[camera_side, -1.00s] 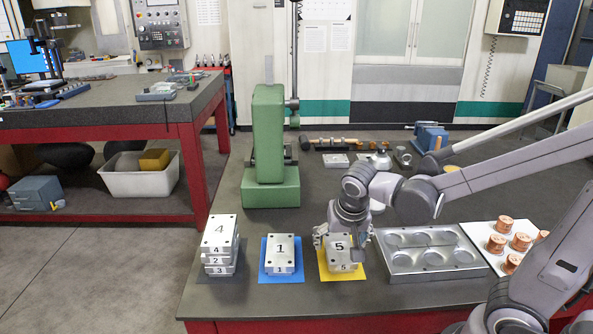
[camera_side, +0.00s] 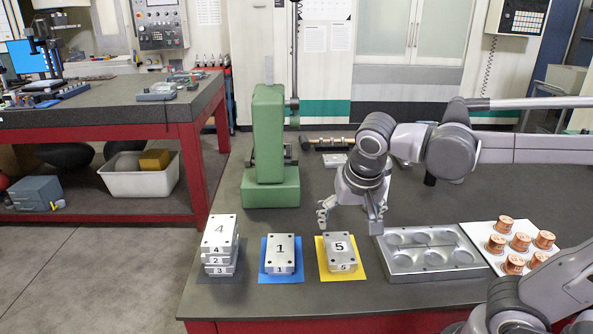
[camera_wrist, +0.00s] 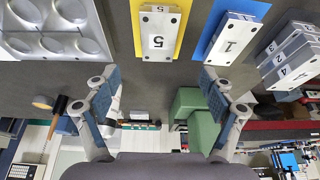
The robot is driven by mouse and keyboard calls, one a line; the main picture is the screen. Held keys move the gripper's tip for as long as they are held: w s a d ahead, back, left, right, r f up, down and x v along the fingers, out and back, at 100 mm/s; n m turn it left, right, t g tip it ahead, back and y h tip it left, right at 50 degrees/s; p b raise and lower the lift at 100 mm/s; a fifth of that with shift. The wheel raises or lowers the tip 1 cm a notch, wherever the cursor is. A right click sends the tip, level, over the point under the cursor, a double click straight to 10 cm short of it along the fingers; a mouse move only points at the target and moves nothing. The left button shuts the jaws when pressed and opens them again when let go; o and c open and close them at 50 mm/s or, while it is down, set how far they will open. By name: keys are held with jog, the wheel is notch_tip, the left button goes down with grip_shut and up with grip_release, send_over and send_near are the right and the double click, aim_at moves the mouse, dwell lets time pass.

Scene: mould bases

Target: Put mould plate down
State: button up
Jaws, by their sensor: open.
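Mould plate 5 (camera_side: 339,251) lies flat on the yellow mat (camera_side: 361,265); it also shows in the wrist view (camera_wrist: 159,33). Mould plate 1 (camera_side: 280,252) lies on the blue mat (camera_side: 267,277). Plate 4 (camera_side: 219,232) tops a stack with plates 2 (camera_side: 217,260) and 3 (camera_side: 218,269) on a dark mat at the left. My gripper (camera_side: 349,222) is open and empty, above and behind plate 5, clear of it. In the wrist view both fingers (camera_wrist: 165,92) stand wide apart with nothing between them.
A grey tray with round recesses (camera_side: 451,271) stands right of the yellow mat. Several copper pieces (camera_side: 521,242) stand on a white board (camera_side: 480,236) at the far right. A green machine (camera_side: 270,150) stands behind the blue mat. The table's front strip is bare.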

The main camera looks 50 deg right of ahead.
jog(key=f+n+t+y, duration=0.1)
jog(key=n, duration=0.1)
jog(key=f+n+t+y, duration=0.1)
jog(key=n, duration=0.2)
jog(key=s+a+f+n+t+y, duration=0.1)
jog(key=f+n, duration=0.1)
jog(key=n, duration=0.1)
jog(key=shift+f+t, duration=0.1)
jog(key=shift+t, duration=0.3)
